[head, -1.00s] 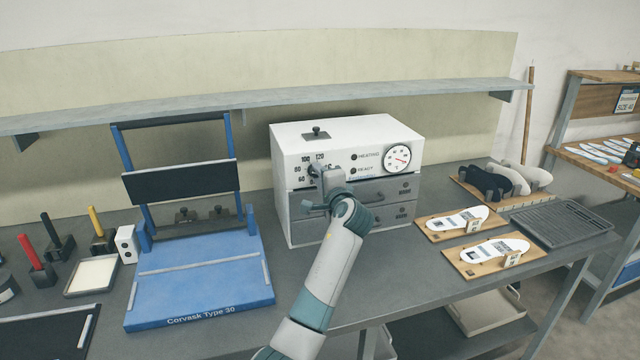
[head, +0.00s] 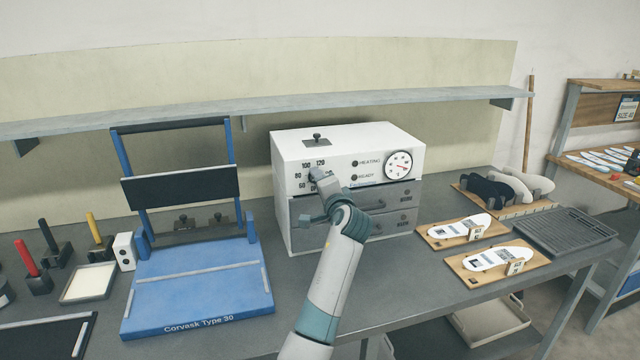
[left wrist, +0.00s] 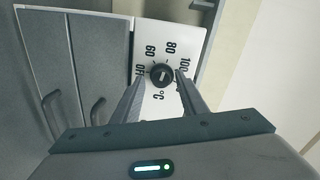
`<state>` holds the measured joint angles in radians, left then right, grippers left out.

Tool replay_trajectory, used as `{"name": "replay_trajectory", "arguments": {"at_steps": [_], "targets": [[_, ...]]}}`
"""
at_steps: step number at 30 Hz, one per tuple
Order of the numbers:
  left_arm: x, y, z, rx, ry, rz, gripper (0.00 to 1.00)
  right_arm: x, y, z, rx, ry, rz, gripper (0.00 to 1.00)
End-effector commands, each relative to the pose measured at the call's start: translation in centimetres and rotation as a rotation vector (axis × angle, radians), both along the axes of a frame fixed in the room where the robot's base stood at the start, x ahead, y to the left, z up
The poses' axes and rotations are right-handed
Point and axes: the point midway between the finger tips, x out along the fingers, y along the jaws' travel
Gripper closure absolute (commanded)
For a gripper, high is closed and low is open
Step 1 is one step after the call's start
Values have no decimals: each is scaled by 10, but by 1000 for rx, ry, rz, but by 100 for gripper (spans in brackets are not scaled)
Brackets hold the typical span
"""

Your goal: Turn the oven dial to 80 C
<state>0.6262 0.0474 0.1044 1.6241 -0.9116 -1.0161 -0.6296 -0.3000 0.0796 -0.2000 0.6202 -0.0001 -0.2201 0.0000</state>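The oven (head: 345,145) is a white-topped box with grey drawers on the bench. Its dial (left wrist: 161,75) is a small black round knob with a short white mark, on a white panel marked OFF, 60, 80, 100 and °C. I cannot tell exactly which mark it points to. My right gripper is not in view.
A round gauge (head: 398,165) and the HEATING and READY lamps sit right of the dial. Drawer handles (head: 375,204) stick out below. A blue press (head: 195,285) stands left of the oven, and boards with white insoles (head: 460,228) lie right. A shelf runs above.

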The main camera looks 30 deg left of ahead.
Motion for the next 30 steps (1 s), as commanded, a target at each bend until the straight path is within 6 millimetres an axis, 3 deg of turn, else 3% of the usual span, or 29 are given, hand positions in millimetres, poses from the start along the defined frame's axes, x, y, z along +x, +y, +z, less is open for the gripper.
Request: {"name": "replay_trajectory", "arguments": {"at_steps": [14,24,26,30], "targets": [[-3,-4,1,3,-3,-2,57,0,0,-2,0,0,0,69],[-31,-38,3,2,-5,-4,57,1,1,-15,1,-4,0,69],[-40,-46,4,-1,-5,-2,57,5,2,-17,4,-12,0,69],[-59,-68,6,-1,-4,-3,57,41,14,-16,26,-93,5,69]]}}
